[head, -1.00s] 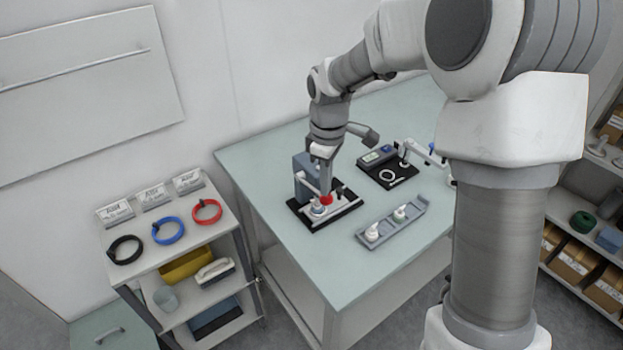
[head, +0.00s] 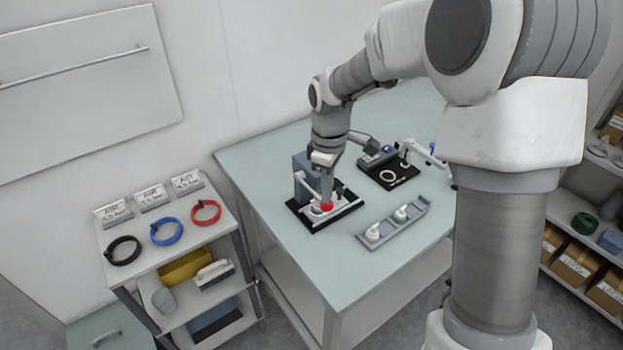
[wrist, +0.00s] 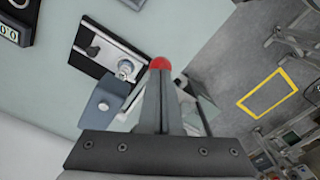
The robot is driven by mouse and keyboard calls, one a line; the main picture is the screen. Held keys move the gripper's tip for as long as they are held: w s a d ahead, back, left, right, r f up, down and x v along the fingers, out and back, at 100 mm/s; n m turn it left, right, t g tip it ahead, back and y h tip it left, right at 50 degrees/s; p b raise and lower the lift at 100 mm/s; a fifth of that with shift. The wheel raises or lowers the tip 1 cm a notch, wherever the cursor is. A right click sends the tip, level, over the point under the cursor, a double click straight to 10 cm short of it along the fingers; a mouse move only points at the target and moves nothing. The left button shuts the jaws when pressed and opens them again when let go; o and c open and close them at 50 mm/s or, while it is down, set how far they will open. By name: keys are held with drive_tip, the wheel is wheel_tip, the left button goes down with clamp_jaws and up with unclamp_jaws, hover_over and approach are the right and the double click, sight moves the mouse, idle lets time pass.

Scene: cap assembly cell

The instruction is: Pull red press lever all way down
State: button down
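The red knob (head: 327,207) is the end of the pale press lever (head: 310,186). The lever slopes down to the right from the grey-blue press body (head: 303,168) on its black base. My gripper (head: 327,198) points down at the knob from above. In the wrist view my gripper's fingers (wrist: 160,75) lie close together, with the red knob (wrist: 160,63) right at their tips. The fingers look shut against the knob rather than spread around it. Part of the lever is hidden behind them.
A grey tray (head: 390,228) with two white-based parts stands right of the press. A black-based device (head: 388,172) stands behind it. A shelf cart (head: 150,268) with coloured rings stands left of the table. The table's front right is clear.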

drive_tip(key=shift+f, duration=0.6)
drive_tip(key=shift+f+b, duration=0.65)
drive_tip(key=shift+f, duration=0.05)
drive_tip(key=shift+f+b, duration=0.4)
drive_tip(key=shift+f, duration=0.3)
drive_tip(key=shift+r, duration=0.15)
